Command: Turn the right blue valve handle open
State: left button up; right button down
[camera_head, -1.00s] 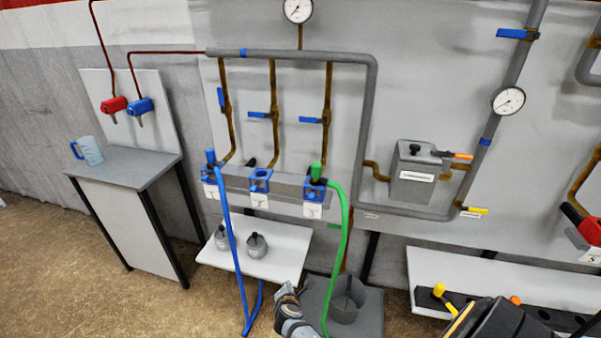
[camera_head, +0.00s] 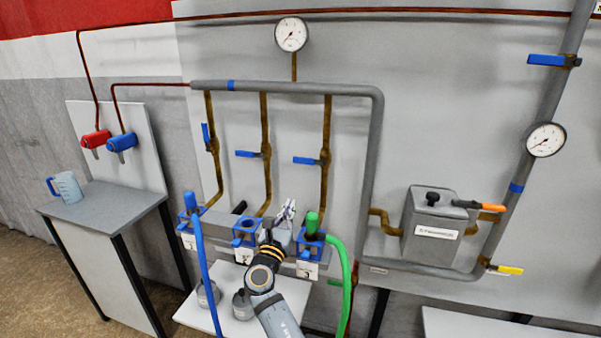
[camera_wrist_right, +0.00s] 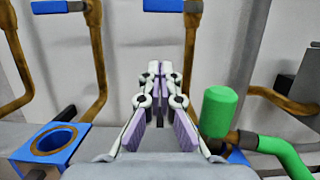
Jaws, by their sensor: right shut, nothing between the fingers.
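The right blue valve handle (camera_head: 306,161) sits on the right of three brass pipes. It lies roughly level, pointing left from the pipe. In the right wrist view the blue handle (camera_wrist_right: 163,6) shows at the top edge, beyond the fingertips. My right gripper (camera_head: 288,208) is below this handle, in front of the brass pipes, with its fingers pointing up. The right wrist view shows its fingertips (camera_wrist_right: 163,72) together and empty, apart from the handle. My left gripper is out of view.
The middle blue handle (camera_head: 247,154) is also level; the left one (camera_head: 206,137) stands nearly upright. Close to my right gripper are the green hose plug (camera_head: 312,223) and blue sockets (camera_head: 245,229). A grey box (camera_head: 435,218) stands right. The wall around the handles is clear.

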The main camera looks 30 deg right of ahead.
aim_at(309, 161)
jog(key=shift+w+d+f, duration=0.1)
jog(key=shift+w+d, duration=0.35)
jog(key=shift+d, duration=0.05)
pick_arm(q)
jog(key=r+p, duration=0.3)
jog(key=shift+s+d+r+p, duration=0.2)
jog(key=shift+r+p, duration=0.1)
pick_arm(e)
jog(key=w+d+r, duration=0.6)
jog(key=d, duration=0.1)
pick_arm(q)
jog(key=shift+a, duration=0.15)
pick_arm(e)
jog(key=shift+s+d+r, duration=0.1)
